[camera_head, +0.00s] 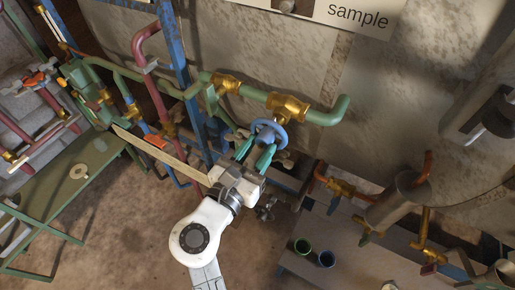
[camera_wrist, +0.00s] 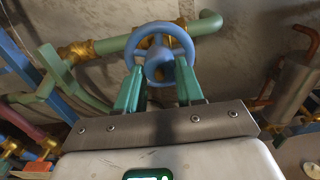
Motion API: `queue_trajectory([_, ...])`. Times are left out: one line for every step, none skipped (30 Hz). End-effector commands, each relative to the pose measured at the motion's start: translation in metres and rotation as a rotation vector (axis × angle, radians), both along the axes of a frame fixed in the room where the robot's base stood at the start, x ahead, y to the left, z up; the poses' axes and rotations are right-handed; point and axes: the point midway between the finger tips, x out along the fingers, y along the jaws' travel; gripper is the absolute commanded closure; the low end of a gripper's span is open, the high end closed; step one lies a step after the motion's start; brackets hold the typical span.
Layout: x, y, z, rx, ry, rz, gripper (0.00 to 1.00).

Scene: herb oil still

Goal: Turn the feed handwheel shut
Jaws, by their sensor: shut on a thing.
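The feed handwheel is a blue wheel (camera_head: 268,131) on a brass valve (camera_head: 287,106) in a green pipe. In the wrist view the blue wheel (camera_wrist: 160,52) stands upright straight ahead, with a hub at its middle. My gripper (camera_head: 258,153) has green fingers that reach up to the wheel. In the wrist view the fingers (camera_wrist: 160,85) stand apart on either side of the wheel's lower part, and the gripper is shut on it. The exact contact at the fingertips is hard to see.
A blue upright post (camera_head: 178,60) and a red pipe (camera_head: 146,50) stand left of the wheel. A green table (camera_head: 80,190) is at the left. Brown floor lies between them.

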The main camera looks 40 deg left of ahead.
Motion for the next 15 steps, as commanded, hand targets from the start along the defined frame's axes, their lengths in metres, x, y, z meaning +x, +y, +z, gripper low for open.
queue_trajectory([-0.0002, 0.0002, -0.0005, 0.008, 0.002, 0.0, 0.94])
queue_trajectory([-0.0003, 0.0002, -0.0006, 0.014, 0.003, 0.001, 0.94])
queue_trajectory([-0.0002, 0.0002, -0.0008, 0.025, 0.006, 0.0, 0.94])
queue_trajectory([0.0, -0.0001, -0.001, 0.035, 0.008, 0.0, 0.94])
queue_trajectory([0.0003, -0.0003, -0.0011, 0.046, 0.011, -0.001, 0.94])
queue_trajectory([0.0001, -0.0001, -0.0013, 0.064, 0.014, -0.001, 0.94])
queue_trajectory([0.0, 0.0, -0.0015, 0.079, 0.018, -0.001, 0.94])
queue_trajectory([0.0004, -0.0004, -0.0017, 0.096, 0.022, -0.002, 0.94])
queue_trajectory([0.0003, -0.0002, -0.0019, 0.122, 0.028, -0.002, 0.94])
queue_trajectory([0.0004, -0.0003, -0.002, 0.143, 0.034, -0.002, 0.94])
queue_trajectory([0.0005, -0.0004, -0.0021, 0.166, 0.039, -0.002, 0.94])
queue_trajectory([0.0005, -0.0002, -0.0022, 0.198, 0.046, -0.002, 0.94])
queue_trajectory([0.0004, -0.0001, -0.0021, 0.223, 0.053, -0.001, 0.94])
queue_trajectory([0.0007, -0.0002, -0.0022, 0.248, 0.058, -0.002, 0.94])
queue_trajectory([0.0004, 0.0001, -0.0024, 0.284, 0.066, -0.001, 0.94])
